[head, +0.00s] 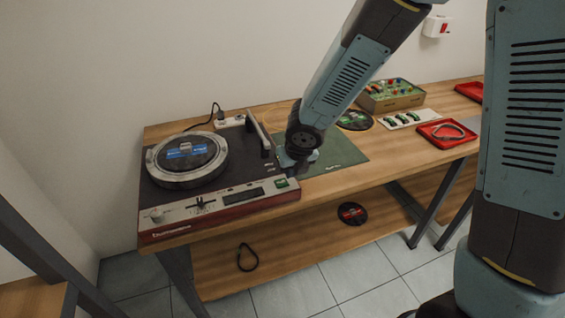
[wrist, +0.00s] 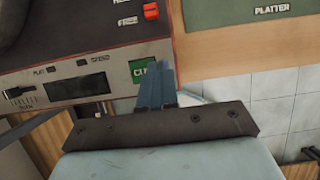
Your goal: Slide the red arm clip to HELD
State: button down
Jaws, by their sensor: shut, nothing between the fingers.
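The red arm clip (wrist: 151,11) shows at the top of the wrist view, on the turntable's dark top near its right edge. It lies between the upper label, cut by the frame edge and seemingly HELD, and the lower label FREE. My gripper (wrist: 157,72) is shut and empty, its blue fingertips together over the right edge of the green CUE button (wrist: 141,68), below the clip and apart from it in the picture. Whether the tips touch the button I cannot tell. In the head view my gripper (head: 291,166) is at the right front of the turntable (head: 224,203); I cannot make out the clip there.
The tonearm (head: 259,130) runs along the deck's right side, beside the platter with its record (head: 187,157). A green mat (head: 340,152) lies right of the turntable. A red tray (head: 447,133), a white strip with green pieces (head: 402,118) and a box (head: 391,97) stand farther right.

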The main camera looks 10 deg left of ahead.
jog(key=shift+w+a+f, duration=0.1)
jog(key=shift+f, duration=0.3)
jog(key=shift+w+a, duration=0.5)
jog(key=shift+w, duration=0.4)
jog(key=shift+w+a, duration=0.5)
jog(key=shift+w, duration=0.35)
jog(key=shift+w+a, duration=0.4)
jog(key=shift+w, duration=0.25)
jog(key=shift+w+a, duration=0.35)
jog(key=shift+w, duration=0.25)
